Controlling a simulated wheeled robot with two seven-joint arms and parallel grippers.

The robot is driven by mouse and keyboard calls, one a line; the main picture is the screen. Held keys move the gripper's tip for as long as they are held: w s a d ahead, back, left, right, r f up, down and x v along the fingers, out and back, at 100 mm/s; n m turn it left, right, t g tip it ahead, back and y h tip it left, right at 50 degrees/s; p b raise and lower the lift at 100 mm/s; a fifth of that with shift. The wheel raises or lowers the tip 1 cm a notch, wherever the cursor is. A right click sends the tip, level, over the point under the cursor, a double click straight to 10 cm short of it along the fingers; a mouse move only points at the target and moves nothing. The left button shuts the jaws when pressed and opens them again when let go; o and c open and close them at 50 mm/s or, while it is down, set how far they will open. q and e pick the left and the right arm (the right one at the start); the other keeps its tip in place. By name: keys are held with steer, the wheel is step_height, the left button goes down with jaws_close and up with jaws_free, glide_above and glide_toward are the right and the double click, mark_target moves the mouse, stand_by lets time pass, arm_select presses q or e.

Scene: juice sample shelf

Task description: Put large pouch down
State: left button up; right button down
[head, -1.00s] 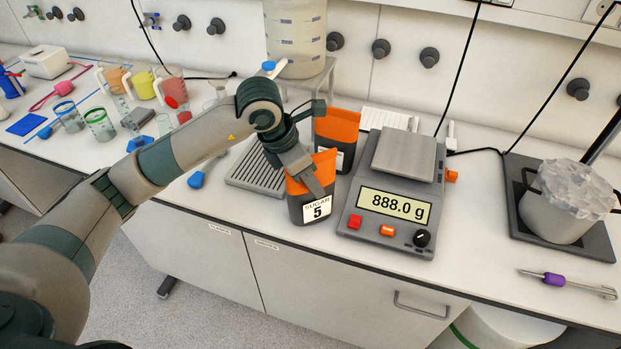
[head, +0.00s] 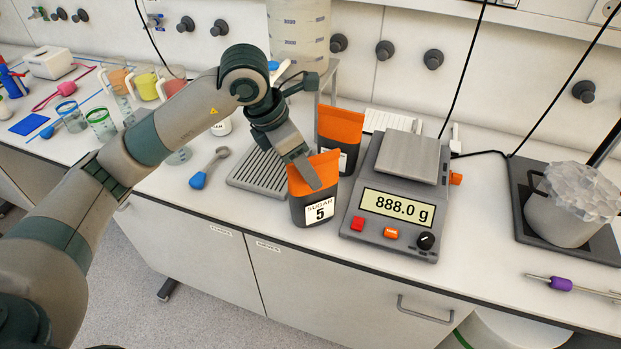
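A dark pouch with an orange top and a white label reading SUGAR 5 (head: 318,211) stands upright at the front of the counter, just left of the scale. My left gripper (head: 312,178) reaches down over its orange top, with one finger in front of the pouch. The other finger is hidden, so I cannot tell whether the gripper grips the pouch. A second orange-topped pouch (head: 340,127) stands close behind it, partly covered. My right gripper is not in view.
The counter's front edge is close to the front pouch.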

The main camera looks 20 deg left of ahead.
arm_select(q)
steer(key=shift+b+v, duration=0.55)
steer(key=shift+v, duration=2.65)
